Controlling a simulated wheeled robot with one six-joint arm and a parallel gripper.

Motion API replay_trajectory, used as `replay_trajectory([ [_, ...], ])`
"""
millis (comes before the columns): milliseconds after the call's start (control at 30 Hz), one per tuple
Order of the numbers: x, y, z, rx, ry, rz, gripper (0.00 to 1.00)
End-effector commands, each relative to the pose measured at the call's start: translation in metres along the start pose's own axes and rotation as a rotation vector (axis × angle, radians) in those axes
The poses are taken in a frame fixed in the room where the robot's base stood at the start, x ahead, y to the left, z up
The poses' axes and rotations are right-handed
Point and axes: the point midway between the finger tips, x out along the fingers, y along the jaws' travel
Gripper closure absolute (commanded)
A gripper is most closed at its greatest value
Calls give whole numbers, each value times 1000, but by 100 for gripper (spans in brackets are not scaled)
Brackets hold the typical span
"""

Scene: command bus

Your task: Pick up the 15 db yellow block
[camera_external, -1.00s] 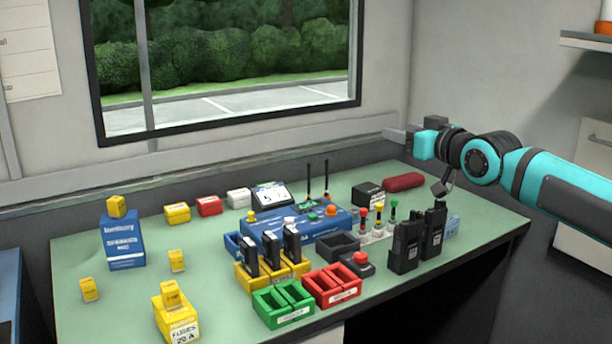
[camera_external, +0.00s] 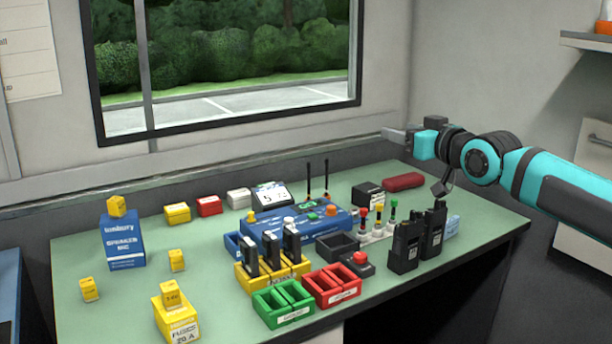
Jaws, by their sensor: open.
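Several small yellow blocks are on the green table. One block (camera_external: 116,206) sits on top of a blue box (camera_external: 123,242) at the left. Another block (camera_external: 177,260) stands to the right of that box. A third block (camera_external: 89,289) stands near the left edge, and one more (camera_external: 170,294) sits on a yellow fuse box (camera_external: 178,322) at the front. Their labels are too small to read, so I cannot tell which is 15 dB. My gripper (camera_external: 393,134) is open and raised above the back right of the table, far from these blocks, pointing left.
A larger yellow block (camera_external: 177,212), a red one (camera_external: 209,205) and a white one (camera_external: 239,198) stand along the back. A blue case (camera_external: 300,236), green bins (camera_external: 283,303), red bins (camera_external: 332,288) and black radios (camera_external: 405,247) crowd the middle and right. The left table surface has free room.

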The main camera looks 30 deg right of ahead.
Motion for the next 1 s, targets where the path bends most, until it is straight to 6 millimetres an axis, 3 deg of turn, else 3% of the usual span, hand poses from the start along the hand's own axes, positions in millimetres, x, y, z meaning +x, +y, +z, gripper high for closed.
replay_trajectory([
  [367, 8, -4, -2, 11, -26, -12, 47],
  [667, 68, -39, -10, 96, -245, -87, 47],
  [1000, 138, -100, -7, 176, -544, -144, 47],
])
